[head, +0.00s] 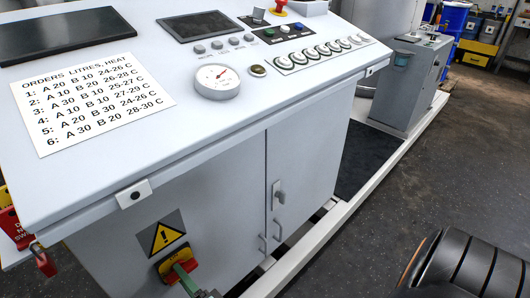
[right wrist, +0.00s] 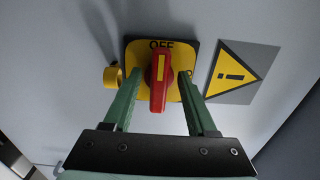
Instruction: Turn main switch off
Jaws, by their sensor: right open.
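The main switch (head: 166,267) is on the front of the grey cabinet, below a yellow warning triangle. In the right wrist view its red handle (right wrist: 158,88) stands nearly upright on a yellow plate (right wrist: 135,62). The yellow stripe on the handle points up at the word OFF. My right gripper (right wrist: 161,76) is open, with one green finger on each side of the handle. Gaps show between handle and fingers. The right finger hides part of the plate's lettering. In the head view the right gripper's green fingers (head: 187,277) reach the switch. My left gripper is not in view.
The console top (head: 190,110) carries an orders sheet (head: 88,103), a round gauge (head: 217,78), a row of knobs and a red stop button. Cabinet door handles (head: 277,195) stick out right of the switch. A red padlock (head: 43,262) hangs at the left.

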